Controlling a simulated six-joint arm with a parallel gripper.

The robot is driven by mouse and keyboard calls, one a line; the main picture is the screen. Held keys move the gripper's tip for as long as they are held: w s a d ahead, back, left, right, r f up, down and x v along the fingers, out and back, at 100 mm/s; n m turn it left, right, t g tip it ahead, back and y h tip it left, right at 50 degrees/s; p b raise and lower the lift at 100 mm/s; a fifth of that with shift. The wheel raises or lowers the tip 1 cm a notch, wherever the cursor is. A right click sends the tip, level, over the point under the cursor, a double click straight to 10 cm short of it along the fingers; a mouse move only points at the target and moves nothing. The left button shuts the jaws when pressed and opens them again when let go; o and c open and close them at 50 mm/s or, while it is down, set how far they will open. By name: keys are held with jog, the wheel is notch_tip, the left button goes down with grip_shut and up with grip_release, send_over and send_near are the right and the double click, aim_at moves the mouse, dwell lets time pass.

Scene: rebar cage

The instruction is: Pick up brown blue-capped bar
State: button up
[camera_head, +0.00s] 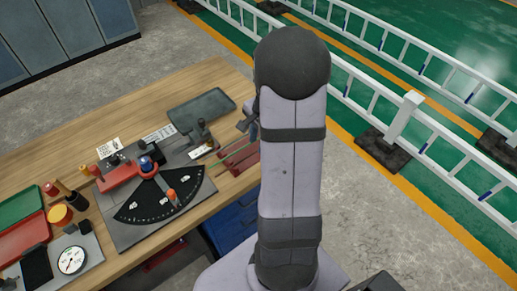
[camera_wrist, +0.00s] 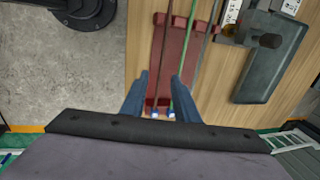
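A red rack (camera_wrist: 158,30) on the wooden table carries thin bars lying side by side. In the wrist view, a brownish bar (camera_wrist: 166,40) on the left and a green bar (camera_wrist: 183,45) beside it both run toward blue caps at their near ends. A third, grey-brown bar (camera_wrist: 206,45) lies to the right; its near end is hidden behind a finger. My gripper (camera_wrist: 161,75) is open, with its two blue-grey fingers on either side of the brownish and green bars. Contact cannot be told. In the head view, the rack (camera_head: 243,163) is partly covered by my arm.
A dark grey tray (camera_head: 201,110) lies behind the rack. A black angle dial plate (camera_head: 150,203) with a red part stands to the left. Red and green trays (camera_head: 20,206) and a round gauge (camera_head: 72,260) are at the far left. White railings (camera_head: 440,125) stand beyond the table.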

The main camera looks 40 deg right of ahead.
jog(key=shift+w+a+f+p, duration=0.1)
jog(key=shift+w+f+p, duration=0.1)
jog(key=shift+f, duration=0.55)
jog(key=shift+w+d+f+p, duration=0.15)
jog(key=shift+f+p, duration=0.1)
jog(key=shift+f, duration=0.45)
jog(key=shift+w+a+f+p, duration=0.15)
jog(key=shift+f+p, duration=0.05)
jog(key=shift+f, duration=0.55)
grip_shut()
